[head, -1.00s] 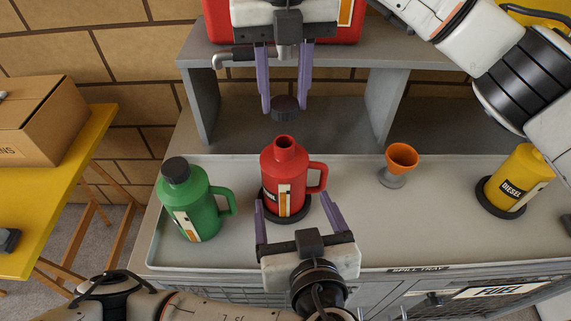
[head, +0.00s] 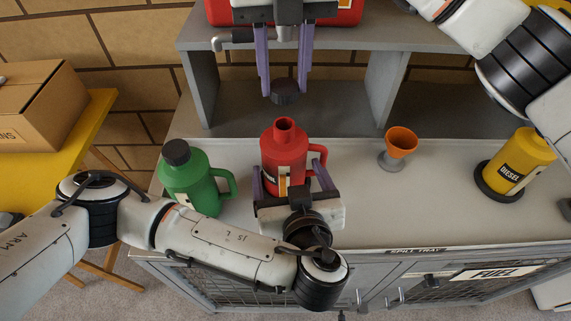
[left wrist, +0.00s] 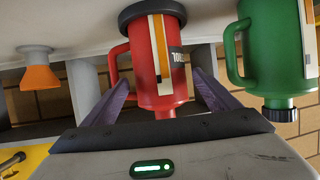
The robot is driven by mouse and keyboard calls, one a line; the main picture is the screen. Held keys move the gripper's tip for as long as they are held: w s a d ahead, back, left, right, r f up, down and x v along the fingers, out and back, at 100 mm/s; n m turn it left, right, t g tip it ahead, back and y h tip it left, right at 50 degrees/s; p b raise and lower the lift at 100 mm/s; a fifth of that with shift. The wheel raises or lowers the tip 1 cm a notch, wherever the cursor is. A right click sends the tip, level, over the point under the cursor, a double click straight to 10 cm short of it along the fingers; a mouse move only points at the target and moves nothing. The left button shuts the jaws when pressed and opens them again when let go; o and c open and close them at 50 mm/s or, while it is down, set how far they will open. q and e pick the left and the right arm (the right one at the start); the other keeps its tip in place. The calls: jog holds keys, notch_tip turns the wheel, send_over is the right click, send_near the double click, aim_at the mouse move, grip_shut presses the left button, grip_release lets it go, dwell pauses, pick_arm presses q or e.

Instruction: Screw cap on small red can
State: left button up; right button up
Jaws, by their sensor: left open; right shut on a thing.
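The small red can (head: 284,150) stands upright on the tray with its neck open and bare. It appears upside down in the left wrist view (left wrist: 158,60). My left gripper (head: 287,172) is open, with its purple fingers on either side of the can's body; contact cannot be told. The can's handle is on the right in the head view. My right gripper (head: 284,88) points down above the can, shut on a black cap (head: 285,98). The cap appears above the can's mouth with a gap between them.
A green can (head: 190,180) with a black cap stands close left of the red can. An orange funnel (head: 401,142) and a yellow diesel can (head: 516,170) stand to the right. A grey shelf (head: 390,90) is behind, with a larger red container (head: 350,10) on top.

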pick_arm(q)
jog(key=x, duration=0.6)
jog(key=shift+s, duration=0.1)
jog(key=c, duration=1.3)
pick_arm(e)
jog(key=shift+f, duration=2.5)
jog(key=shift+f, duration=0.9)
jog(key=shift+f, duration=0.5)
